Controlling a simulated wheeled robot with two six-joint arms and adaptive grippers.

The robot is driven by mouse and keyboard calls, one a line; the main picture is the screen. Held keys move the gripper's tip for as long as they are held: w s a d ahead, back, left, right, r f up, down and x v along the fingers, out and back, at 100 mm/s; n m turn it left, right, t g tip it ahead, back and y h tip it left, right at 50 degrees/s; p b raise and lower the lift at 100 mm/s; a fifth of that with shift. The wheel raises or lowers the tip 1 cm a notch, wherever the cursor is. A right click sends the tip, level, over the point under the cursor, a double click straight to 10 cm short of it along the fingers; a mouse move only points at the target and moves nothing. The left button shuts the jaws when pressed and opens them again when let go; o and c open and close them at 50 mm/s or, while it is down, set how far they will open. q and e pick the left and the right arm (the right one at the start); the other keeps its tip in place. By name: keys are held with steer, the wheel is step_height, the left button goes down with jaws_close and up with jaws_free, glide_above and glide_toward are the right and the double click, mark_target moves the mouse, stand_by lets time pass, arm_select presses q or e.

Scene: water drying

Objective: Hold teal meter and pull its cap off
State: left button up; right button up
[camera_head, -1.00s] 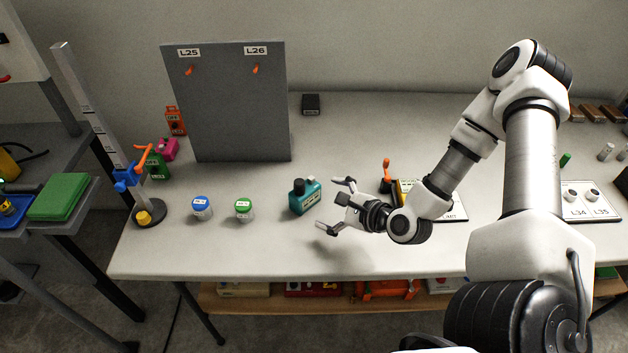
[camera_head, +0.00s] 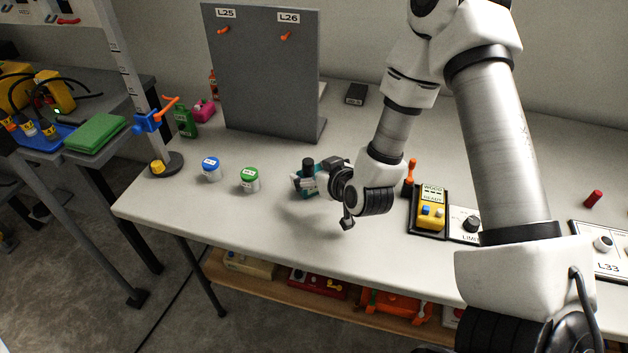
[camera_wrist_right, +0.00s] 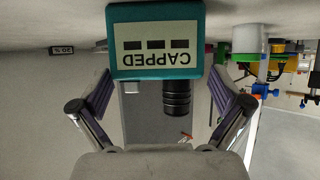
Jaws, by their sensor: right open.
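The teal meter (camera_head: 310,187) stands on the table, partly hidden by my right gripper in the head view. In the right wrist view the meter (camera_wrist_right: 190,20) appears upside down, its screen reading CAPPED. Its black ribbed cap (camera_wrist_right: 177,98) is on it; the cap also shows in the head view (camera_head: 308,164). My right gripper (camera_wrist_right: 163,84) is open, with one finger on each side of the cap and a gap to both. It holds nothing. My left gripper is not in view.
A blue-lidded jar (camera_head: 211,170) and a green-lidded jar (camera_head: 250,180) stand left of the meter. A grey panel (camera_head: 265,85) stands behind. A yellow device (camera_head: 431,207) lies to the right. The table front is clear.

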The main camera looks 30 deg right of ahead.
mark_target(315, 171)
steer(key=x, duration=0.2)
steer(key=shift+w+d+f, duration=0.2)
steer(key=shift+w+f, duration=0.25)
steer(key=shift+w, duration=0.15)
steer(key=shift+s, duration=0.1)
steer(key=c, duration=1.2)
steer(key=shift+c, duration=0.2)
